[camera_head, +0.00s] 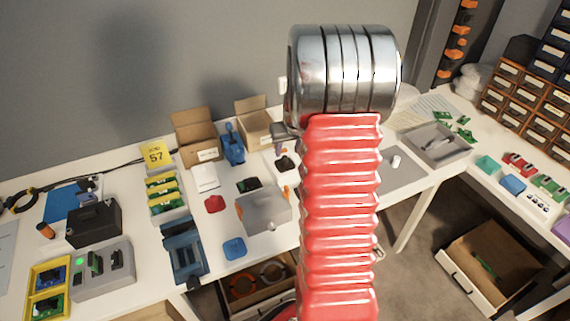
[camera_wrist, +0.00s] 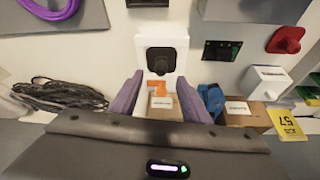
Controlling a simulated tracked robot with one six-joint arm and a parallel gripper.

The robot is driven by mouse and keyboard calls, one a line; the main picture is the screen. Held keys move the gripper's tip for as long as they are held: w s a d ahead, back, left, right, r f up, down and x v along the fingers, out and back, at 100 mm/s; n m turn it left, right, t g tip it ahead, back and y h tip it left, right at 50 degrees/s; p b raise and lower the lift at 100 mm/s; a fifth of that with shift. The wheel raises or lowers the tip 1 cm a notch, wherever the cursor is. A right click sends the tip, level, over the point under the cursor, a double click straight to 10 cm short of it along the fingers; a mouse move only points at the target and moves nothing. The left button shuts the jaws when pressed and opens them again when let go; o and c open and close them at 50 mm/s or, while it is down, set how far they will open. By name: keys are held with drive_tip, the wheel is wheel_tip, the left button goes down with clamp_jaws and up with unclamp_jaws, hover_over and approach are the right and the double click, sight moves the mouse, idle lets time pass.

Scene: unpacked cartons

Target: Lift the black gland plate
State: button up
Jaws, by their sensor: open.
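The black gland plate appears to be the small dark rounded-square piece (camera_wrist: 161,61) on a white base in the wrist view, with a raised centre. In the head view a small dark piece (camera_head: 287,163) lies on the bench just left of my red arm, likely the same one. My gripper (camera_wrist: 160,92) shows two purple fingers, apart and with no object held. The plate appears ahead of the gap between them. In the head view my gripper is mostly hidden by my arm; a bit of purple finger (camera_head: 279,149) shows.
A green circuit board (camera_wrist: 222,50) and a red part (camera_wrist: 286,40) lie to the right of the plate in the wrist view. Open cardboard boxes (camera_head: 196,140) and a blue tool (camera_head: 232,146) stand behind. A grey box (camera_head: 264,210) is in front. Coiled black cable (camera_wrist: 60,95) lies left.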

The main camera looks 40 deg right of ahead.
sight(285, 157)
drive_tip(key=shift+w+d+f, duration=0.1)
drive_tip(key=shift+w+f, duration=0.05)
drive_tip(key=shift+f, duration=0.35)
drive_tip(key=shift+x, duration=2.6)
drive_tip(key=shift+w, duration=0.15)
drive_tip(key=shift+c, duration=0.5)
clamp_jaws()
